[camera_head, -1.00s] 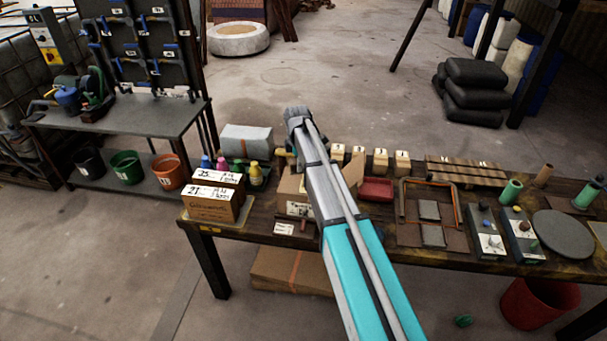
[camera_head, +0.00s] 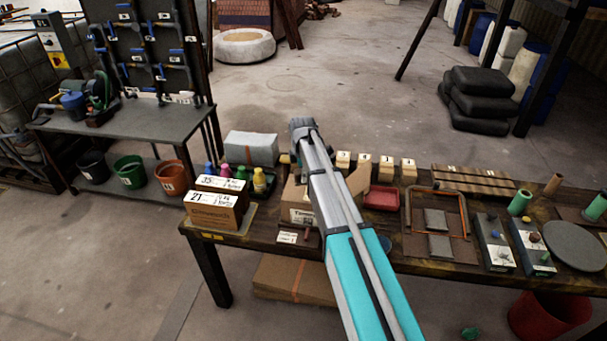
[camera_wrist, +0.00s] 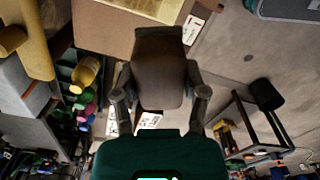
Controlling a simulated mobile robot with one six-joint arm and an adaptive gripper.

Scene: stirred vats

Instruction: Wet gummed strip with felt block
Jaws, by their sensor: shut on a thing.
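In the wrist view my gripper (camera_wrist: 160,98) is shut on a dark brown block (camera_wrist: 160,62), which looks like the felt block. The block sits between the two fingers, over or close to a brown carton (camera_wrist: 95,22). A pale band (camera_wrist: 165,9) runs along the carton at the top of that view; I cannot tell whether it is the gummed strip, or whether the block touches the carton.
The bench (camera_head: 270,236) is crowded. Labelled boxes (camera_head: 214,216) and coloured bottles (camera_head: 260,181) stand left of my arm. A red tray (camera_head: 381,198), small numbered blocks (camera_head: 387,165) and control boxes (camera_head: 494,243) are to the right. The floor (camera_head: 330,85) behind is open.

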